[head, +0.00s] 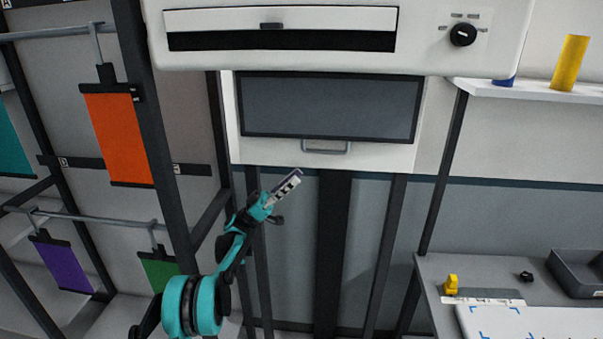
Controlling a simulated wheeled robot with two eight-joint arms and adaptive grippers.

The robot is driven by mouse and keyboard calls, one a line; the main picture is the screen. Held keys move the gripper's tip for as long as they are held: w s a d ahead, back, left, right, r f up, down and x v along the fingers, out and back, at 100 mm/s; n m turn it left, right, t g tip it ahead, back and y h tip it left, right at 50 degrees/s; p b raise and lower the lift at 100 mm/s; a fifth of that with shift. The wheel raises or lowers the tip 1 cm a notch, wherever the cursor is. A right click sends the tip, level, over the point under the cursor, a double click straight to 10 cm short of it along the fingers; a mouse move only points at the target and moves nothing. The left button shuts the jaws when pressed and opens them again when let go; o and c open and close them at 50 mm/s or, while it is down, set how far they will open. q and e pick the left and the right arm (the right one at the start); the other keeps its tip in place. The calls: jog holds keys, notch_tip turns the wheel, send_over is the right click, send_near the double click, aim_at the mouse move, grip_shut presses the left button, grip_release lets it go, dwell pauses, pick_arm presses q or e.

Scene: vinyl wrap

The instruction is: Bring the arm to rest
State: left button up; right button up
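My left arm reaches up from the lower left in teal and black. Its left gripper (284,190) is in the air in front of the machine, below and left of the drawer handle, and apart from it. A narrow grey piece with white and dark marks points up and right at its end. I cannot tell whether this is a finger or a held item, nor whether the fingers are open. My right gripper is not in view.
A machine with a dark slot and knob (462,34) stands above a windowed drawer with a handle (325,149). Orange (118,137) and purple (60,262) sheets hang on the left rack. A yellow roll (569,62) stands on the right shelf. A grey table (440,270) is lower right.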

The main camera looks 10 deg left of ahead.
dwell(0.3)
pick_arm(q)
jog(key=s+d+n+t+y+b, duration=0.2)
jog(key=s+d+n+y, duration=0.3)
jog(key=d, duration=0.5)
jog(key=s+d+f+n+y+b, duration=0.2)
jog(key=s+d+f+n+y, duration=0.25)
jog(key=s+f+y, duration=0.25)
jog(key=s+a+f+n+y+b, duration=0.1)
jog(key=s+a+f+n+y, duration=0.1)
jog(key=s+a+f+y, duration=0.3)
jog(key=s+a+f+n+t+y+b, duration=0.1)
jog(key=s+a+f+y, duration=0.4)
jog(key=s+f, duration=0.5)
jog(key=s+a+f+n+t+y+b, duration=0.1)
jog(key=s+a+f+n+y+b, duration=0.2)
jog(key=s+a+f, duration=0.4)
jog(key=s+f+y, duration=0.1)
jog(key=s, duration=0.3)
jog(key=shift+s+a+y, duration=0.3)
jog(key=shift+a+y, duration=0.1)
jog(key=shift+f, duration=0.1)
